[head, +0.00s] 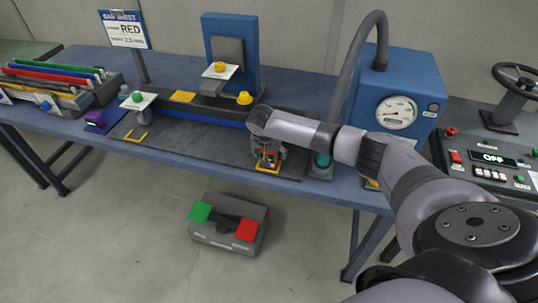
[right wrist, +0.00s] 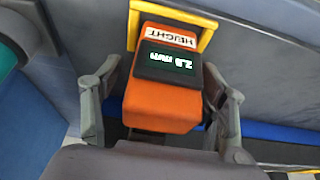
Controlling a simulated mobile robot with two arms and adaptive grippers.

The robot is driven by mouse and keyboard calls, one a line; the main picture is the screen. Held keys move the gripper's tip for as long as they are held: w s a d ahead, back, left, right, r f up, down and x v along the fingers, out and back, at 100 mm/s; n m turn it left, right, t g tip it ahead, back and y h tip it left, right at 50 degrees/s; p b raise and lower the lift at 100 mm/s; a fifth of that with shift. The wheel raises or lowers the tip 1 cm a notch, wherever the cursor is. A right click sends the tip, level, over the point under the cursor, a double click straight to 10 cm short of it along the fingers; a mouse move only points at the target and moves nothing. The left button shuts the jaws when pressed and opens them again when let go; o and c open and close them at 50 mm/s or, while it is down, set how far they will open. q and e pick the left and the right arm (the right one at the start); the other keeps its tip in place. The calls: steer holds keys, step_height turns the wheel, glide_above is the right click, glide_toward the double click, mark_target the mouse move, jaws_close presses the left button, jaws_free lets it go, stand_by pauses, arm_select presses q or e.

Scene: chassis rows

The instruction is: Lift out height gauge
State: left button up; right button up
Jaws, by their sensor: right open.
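The height gauge (right wrist: 160,108) is an orange block with a black display reading about 2.0 mm and a white HEIGHT label. It stands in a yellow bracket (right wrist: 207,38) on the bench, and the bracket also shows in the head view (head: 267,171). My right gripper (right wrist: 160,72) is open, with one finger on each side of the gauge and small gaps between. In the head view the right gripper (head: 268,153) reaches down over the bench's front edge and hides most of the gauge. My left gripper is not in view.
A dial box (head: 397,108) with a thick hose stands right of the gauge, and a teal-topped cylinder (head: 322,161) is close beside it. A purple gauge (head: 101,121) and an empty yellow bracket (head: 136,136) are at left. A pedal box (head: 228,224) sits on the floor.

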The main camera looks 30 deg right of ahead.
steer(key=shift+c, duration=0.6)
steer(key=c, duration=1.4)
